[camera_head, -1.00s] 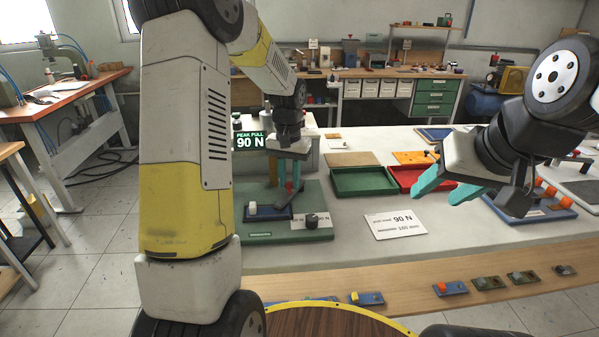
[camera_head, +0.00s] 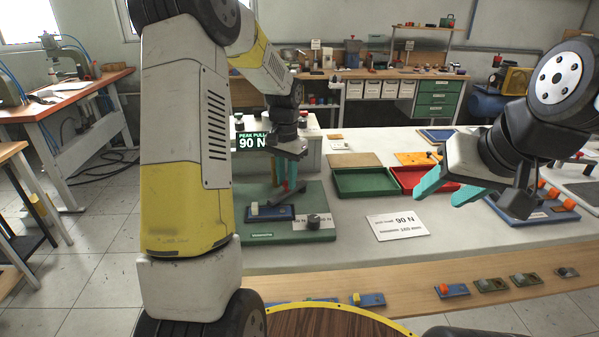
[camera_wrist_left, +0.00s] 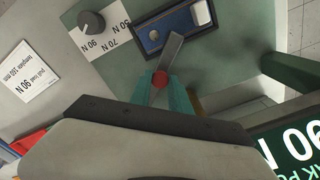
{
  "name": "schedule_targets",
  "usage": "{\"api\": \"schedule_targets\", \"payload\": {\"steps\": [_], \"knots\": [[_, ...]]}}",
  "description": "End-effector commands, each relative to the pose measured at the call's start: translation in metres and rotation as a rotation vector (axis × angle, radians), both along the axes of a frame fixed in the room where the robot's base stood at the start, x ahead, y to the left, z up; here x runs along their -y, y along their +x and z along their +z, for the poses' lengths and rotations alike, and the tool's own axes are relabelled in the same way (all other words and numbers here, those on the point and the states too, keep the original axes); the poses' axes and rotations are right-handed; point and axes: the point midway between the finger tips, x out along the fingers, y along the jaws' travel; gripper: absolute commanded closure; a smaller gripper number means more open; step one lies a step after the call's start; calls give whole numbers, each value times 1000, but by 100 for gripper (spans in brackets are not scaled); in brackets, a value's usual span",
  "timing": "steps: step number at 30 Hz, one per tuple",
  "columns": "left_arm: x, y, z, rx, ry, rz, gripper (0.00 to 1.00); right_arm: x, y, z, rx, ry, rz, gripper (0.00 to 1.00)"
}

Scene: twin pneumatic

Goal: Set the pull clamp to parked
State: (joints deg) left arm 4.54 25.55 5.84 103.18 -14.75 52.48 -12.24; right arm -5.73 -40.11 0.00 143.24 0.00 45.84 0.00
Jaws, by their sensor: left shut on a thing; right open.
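The green test base (camera_head: 262,236) stands on the bench left of centre in the head view. A grey lever with a red knob rises from it; I take this as the pull clamp. In the left wrist view the grey lever (camera_wrist_left: 173,50) extends from the red knob (camera_wrist_left: 160,78) across the edge of the blue block. My left gripper (camera_head: 290,186) is over the base, its teal fingers shut on the red knob; the fingers also show in the left wrist view (camera_wrist_left: 161,88). My right gripper (camera_head: 447,188) is open and empty above the bench at the right.
The base carries a blue block (camera_head: 280,213) with a pale switch and a dark dial (camera_head: 314,222). A display (camera_head: 252,141) reads "PEAK PULL 90 N". A white card (camera_head: 398,226), a green tray (camera_head: 365,194) and a red tray (camera_head: 412,190) lie to the right.

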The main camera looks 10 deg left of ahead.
Motion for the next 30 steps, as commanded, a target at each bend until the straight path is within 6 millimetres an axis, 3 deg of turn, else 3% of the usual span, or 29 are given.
{"api": "schedule_targets", "payload": {"steps": [6, 7, 10, 21, 30], "knots": [[0, 0, 1, 2, 0, 0, 100, 0, 0, 0, 0, 0, 0, 49], [0, 1, 1, 2, 0, 0, 75, 0, 0, 0, 0, 0, 0, 49], [0, 0, 1, 2, 0, 0, 55, 0, 0, 0, 0, 0, 0, 49], [0, 0, 4, 1, 1, 1, 55, 0, 0, 0, 0, 0, 0, 49], [0, 1, 51, 5, 0, 1, 55, 0, 0, 0, 0, 0, 0, 49]]}}
